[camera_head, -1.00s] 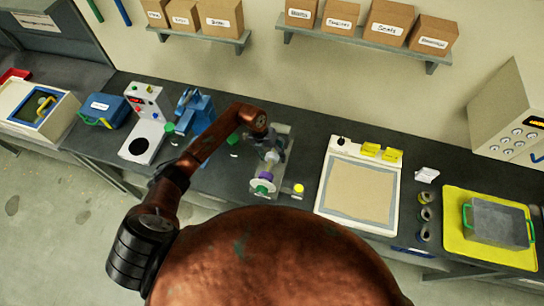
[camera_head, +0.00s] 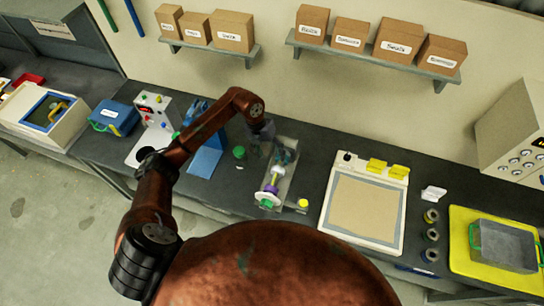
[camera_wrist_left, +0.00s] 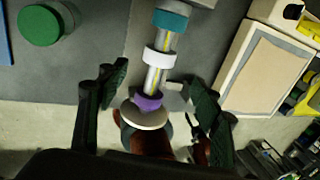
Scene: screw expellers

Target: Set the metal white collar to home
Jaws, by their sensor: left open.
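The screw expeller lies on a grey base plate (camera_head: 291,178) on the bench, its shaft running front to back. In the left wrist view a white collar (camera_wrist_left: 158,55) is around the shaft (camera_wrist_left: 155,79), between a teal ring (camera_wrist_left: 170,20) and a purple ring (camera_wrist_left: 147,102). A wider white disc (camera_wrist_left: 147,118) sits beyond the purple ring. My left gripper (camera_wrist_left: 155,100) is open and empty, its dark fingers apart on either side of the shaft near the purple ring. In the head view it hangs over the expeller's far end (camera_head: 284,153). My right gripper is out of view.
A green cylinder (camera_head: 239,152) stands left of the expeller, and it shows in the left wrist view (camera_wrist_left: 39,25). A yellow-topped knob (camera_head: 303,204) is at the right front. A white-framed board (camera_head: 365,205) lies to the right. A blue stand (camera_head: 205,160) is further left.

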